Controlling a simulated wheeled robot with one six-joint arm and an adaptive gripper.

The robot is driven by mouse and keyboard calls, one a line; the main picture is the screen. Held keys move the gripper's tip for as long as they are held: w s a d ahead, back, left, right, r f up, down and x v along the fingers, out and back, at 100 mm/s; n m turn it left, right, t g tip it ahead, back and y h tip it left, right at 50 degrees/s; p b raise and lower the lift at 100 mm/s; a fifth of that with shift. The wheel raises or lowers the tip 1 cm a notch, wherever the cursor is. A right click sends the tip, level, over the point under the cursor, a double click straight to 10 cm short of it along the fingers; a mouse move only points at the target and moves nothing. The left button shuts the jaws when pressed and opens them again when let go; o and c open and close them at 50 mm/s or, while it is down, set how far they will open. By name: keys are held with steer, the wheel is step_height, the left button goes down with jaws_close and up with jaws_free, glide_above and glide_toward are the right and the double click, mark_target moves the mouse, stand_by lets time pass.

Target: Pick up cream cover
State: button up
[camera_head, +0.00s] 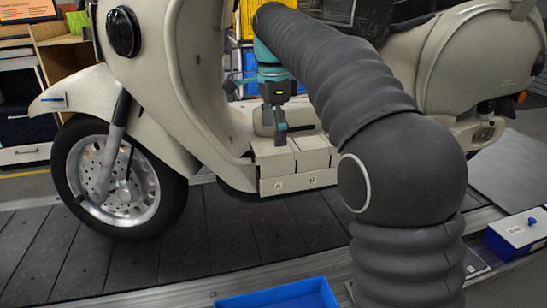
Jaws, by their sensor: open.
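A cream scooter (190,70) stands on the slat conveyor. In its footwell sit cream block-shaped pieces (275,160) side by side, with small A and B marks on the front. A rounded cream piece (300,112) lies just behind them. I cannot tell which of these is the cream cover. My gripper (281,128) points down over the footwell, open, with its fingertips close above the left cream block. I see nothing between its fingers. Whether the tips touch the block cannot be told. My arm hides part of the scooter and the right end of the footwell.
A blue tray (282,300) lies at the front edge. A white-and-blue box (517,232) stands at the right. The front wheel (120,180) and leg shield are left of my gripper. Bare slats (230,235) are clear in front of the scooter.

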mark_target(274, 147)
step_height(274, 147, down, 3)
steer(key=shift+s+d+f+b, duration=0.1)
steer(key=shift+b, duration=0.2)
steer(key=c, duration=1.4)
step_height(274, 147, up, 10)
steer(key=p, duration=0.3)
